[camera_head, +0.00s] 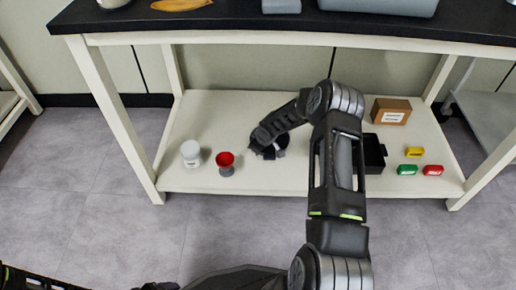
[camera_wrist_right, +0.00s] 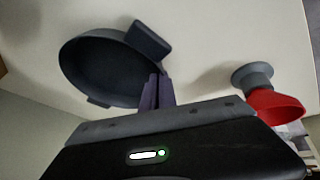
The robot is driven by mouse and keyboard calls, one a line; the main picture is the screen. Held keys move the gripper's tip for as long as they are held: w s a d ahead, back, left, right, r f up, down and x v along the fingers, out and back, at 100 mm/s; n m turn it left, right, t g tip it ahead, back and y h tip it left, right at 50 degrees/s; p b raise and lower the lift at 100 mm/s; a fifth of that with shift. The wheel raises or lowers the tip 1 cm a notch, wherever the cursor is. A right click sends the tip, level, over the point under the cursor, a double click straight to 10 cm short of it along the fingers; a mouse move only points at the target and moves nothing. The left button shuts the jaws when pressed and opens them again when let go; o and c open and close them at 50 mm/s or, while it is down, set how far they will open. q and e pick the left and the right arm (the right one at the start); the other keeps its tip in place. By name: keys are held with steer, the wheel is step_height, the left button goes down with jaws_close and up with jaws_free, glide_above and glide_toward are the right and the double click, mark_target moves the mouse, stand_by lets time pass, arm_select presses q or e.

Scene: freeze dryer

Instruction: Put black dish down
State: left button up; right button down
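The black dish (camera_wrist_right: 100,72) is round and shallow, with small tabs on its rim. In the right wrist view its inside faces the camera. My right gripper (camera_wrist_right: 157,90) has its fingers close together at the dish's rim and appears shut on it. In the head view the right gripper (camera_head: 262,140) reaches down over the lower shelf (camera_head: 240,110), and the dish (camera_head: 270,152) shows as a dark shape there, partly hidden by the gripper. Whether the dish touches the shelf is hard to tell. My left gripper is out of view.
A red cup on a grey foot (camera_head: 225,162) and a white jar (camera_head: 190,152) stand left of the dish. The dark worktop (camera_head: 230,22) overhangs the shelf.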

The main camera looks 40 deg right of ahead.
steer(key=c, duration=2.1)
jaws_free()
steer(key=shift+f, duration=0.2)
steer(key=o, duration=0.4)
steer(key=shift+s+r, duration=0.1)
steer(key=shift+r, duration=0.45)
steer(key=p+v, duration=0.4)
steer(key=v, duration=0.7)
steer(key=shift+s+a+r+p, duration=0.1)
steer(key=shift+s+r+p, duration=0.05)
steer(key=shift+p, duration=0.25)
